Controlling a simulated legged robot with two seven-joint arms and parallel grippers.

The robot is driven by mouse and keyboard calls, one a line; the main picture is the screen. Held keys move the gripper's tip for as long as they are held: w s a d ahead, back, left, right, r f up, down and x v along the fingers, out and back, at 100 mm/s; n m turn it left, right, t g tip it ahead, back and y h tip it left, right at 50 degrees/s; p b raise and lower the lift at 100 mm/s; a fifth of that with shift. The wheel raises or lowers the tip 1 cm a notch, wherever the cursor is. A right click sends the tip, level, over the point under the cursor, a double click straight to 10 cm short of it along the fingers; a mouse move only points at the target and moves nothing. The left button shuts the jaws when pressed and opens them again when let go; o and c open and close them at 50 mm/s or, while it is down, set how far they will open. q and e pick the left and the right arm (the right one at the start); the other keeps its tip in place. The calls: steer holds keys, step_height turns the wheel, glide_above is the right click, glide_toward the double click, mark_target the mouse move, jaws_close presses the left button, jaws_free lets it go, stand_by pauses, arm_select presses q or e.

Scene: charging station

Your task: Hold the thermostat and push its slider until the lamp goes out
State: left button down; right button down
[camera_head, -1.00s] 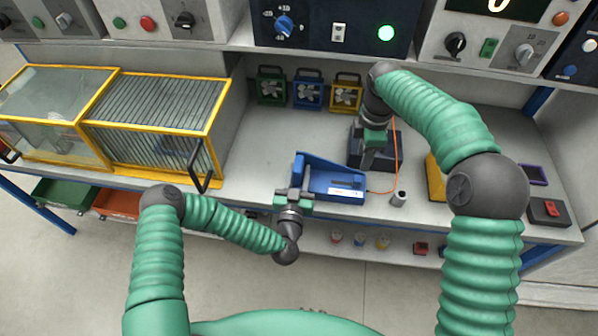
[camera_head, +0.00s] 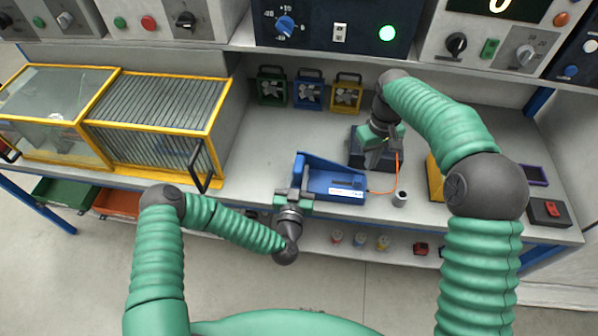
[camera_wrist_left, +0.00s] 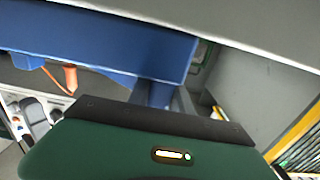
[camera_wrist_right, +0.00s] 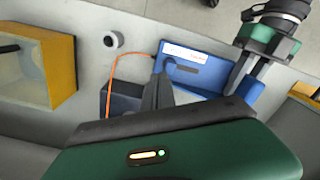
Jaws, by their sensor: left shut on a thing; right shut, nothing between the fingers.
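The blue thermostat (camera_head: 325,179) stands near the front of the bench, with a pale label on its face. It also shows in the right wrist view (camera_wrist_right: 208,72), with a dark knob or slot below the label, likely its slider (camera_wrist_right: 180,66). My left gripper (camera_head: 293,193) is shut on its left end; its fingers are partly hidden in the left wrist view (camera_wrist_left: 165,97). My right gripper (camera_head: 373,150) is shut and empty, above a dark block behind the thermostat, apart from the thermostat.
A yellow block (camera_head: 436,178) is at right. Three small fans stand at the back, and a yellow-framed cage (camera_head: 160,110) at left.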

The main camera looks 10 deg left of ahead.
steer(key=f+m, duration=0.2)
steer(key=f, duration=0.1)
steer(key=f+m, duration=0.1)
steer(key=f, duration=0.2)
steer(key=d+f+m, duration=0.1)
steer(key=f+m, duration=0.1)
steer(key=f, duration=0.1)
steer(key=shift+f+m, duration=0.3)
